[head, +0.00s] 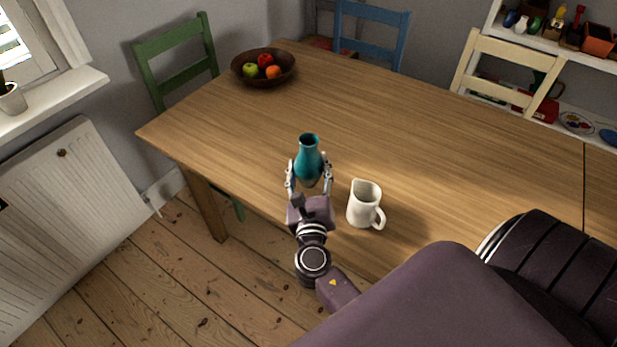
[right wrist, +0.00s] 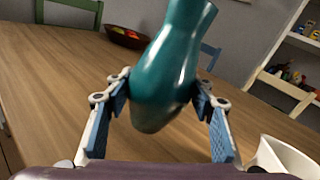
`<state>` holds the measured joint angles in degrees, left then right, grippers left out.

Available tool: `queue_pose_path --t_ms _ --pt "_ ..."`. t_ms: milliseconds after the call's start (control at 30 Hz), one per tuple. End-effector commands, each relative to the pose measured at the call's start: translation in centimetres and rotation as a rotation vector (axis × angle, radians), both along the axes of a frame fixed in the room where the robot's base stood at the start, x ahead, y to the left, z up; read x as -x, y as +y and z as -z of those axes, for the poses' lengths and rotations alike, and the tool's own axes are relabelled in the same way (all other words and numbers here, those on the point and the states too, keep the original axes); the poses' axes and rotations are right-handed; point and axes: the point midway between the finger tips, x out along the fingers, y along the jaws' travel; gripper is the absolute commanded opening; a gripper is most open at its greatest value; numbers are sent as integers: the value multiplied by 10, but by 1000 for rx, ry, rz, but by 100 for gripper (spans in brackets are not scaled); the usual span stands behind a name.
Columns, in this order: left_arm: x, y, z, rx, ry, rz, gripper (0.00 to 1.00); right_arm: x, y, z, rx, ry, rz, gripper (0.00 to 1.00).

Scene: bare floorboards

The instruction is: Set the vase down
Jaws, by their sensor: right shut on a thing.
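The teal vase (head: 308,160) is between the fingers of my right gripper (head: 309,172), near the front edge of the wooden table (head: 420,130). The gripper is shut on the vase's wide body. The vase looks about upright in the head view, mouth up. In the right wrist view the vase (right wrist: 172,70) leans to the right in the picture, with the blue finger pads of the gripper (right wrist: 163,98) on both sides. Its lower end shows over the tabletop; I cannot tell whether it touches the wood. My left gripper is not in view.
A cream jug (head: 362,203) stands close to the right of the gripper, with its handle to the right. A brown bowl of fruit (head: 242,72) stands at the far left end. The middle of the tabletop is clear. Green (head: 180,77), blue (head: 372,45) and cream (head: 505,55) chairs surround the table.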

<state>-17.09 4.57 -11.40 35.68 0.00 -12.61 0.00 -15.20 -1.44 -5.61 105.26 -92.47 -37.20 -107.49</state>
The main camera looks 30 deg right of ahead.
Motion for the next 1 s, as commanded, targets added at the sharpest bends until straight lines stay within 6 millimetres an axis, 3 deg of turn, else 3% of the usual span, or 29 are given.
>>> queue_pose_path --t_ms 33,167,600,633,767,1000 --pt "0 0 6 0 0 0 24 0 0 12 3 3 -1 17" --pt "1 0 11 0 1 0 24 0 0 27 3 1 0 17" --pt "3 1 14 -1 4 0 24 0 0 34 1 0 0 17" --pt "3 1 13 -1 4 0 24 0 0 33 -1 1 0 53" --pt "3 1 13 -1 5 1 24 0 0 33 -1 1 0 68" --pt "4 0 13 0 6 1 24 0 0 33 -1 1 0 68"
